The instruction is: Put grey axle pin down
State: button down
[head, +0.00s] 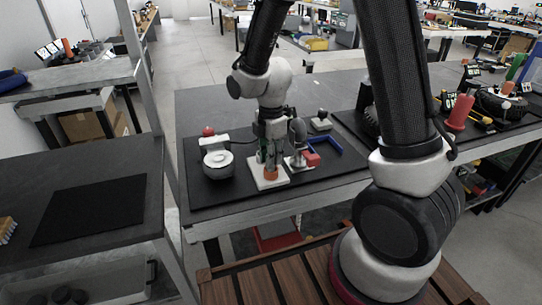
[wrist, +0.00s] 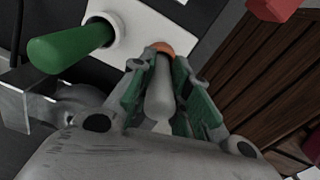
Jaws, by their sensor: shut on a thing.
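My gripper (wrist: 161,84) is shut on the grey axle pin (wrist: 159,98), which lies between its green-padded fingers in the wrist view. The pin's far end meets an orange round part (wrist: 163,48) at the edge of a white plate (wrist: 168,22). I cannot tell whether the pin sits inside the orange part or just touches it. In the head view my gripper (head: 268,150) points down over the white plate (head: 262,184), with the orange part (head: 270,173) right below it. The pin is not clearly visible there.
A green peg (wrist: 70,47) stands in a white ring (wrist: 106,32) beside my gripper. On the black mat (head: 205,195) are a white round device (head: 217,162) to the left, and a red block (head: 312,159) and blue bracket (head: 326,147) to the right.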

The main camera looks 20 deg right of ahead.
jog(key=c, duration=1.3)
grip_release()
jog(key=shift+f, duration=0.1)
jog(key=shift+c, duration=0.2)
notch_tip(320, 180, up, 11)
jog(key=shift+r, duration=0.2)
jog(key=shift+d+r, duration=0.1)
jog(key=shift+r, duration=0.45)
jog(key=s+d+r+m+t, duration=0.2)
jog(key=s+d+r+m, duration=0.3)
jog(key=s+d+m, duration=0.2)
jog(key=s+d+r+m+t, duration=0.2)
jog(key=s+d+r+m, duration=0.4)
jog(key=s+m, duration=0.6)
jog(key=shift+d+m, duration=0.8)
jog(key=shift+d, duration=0.05)
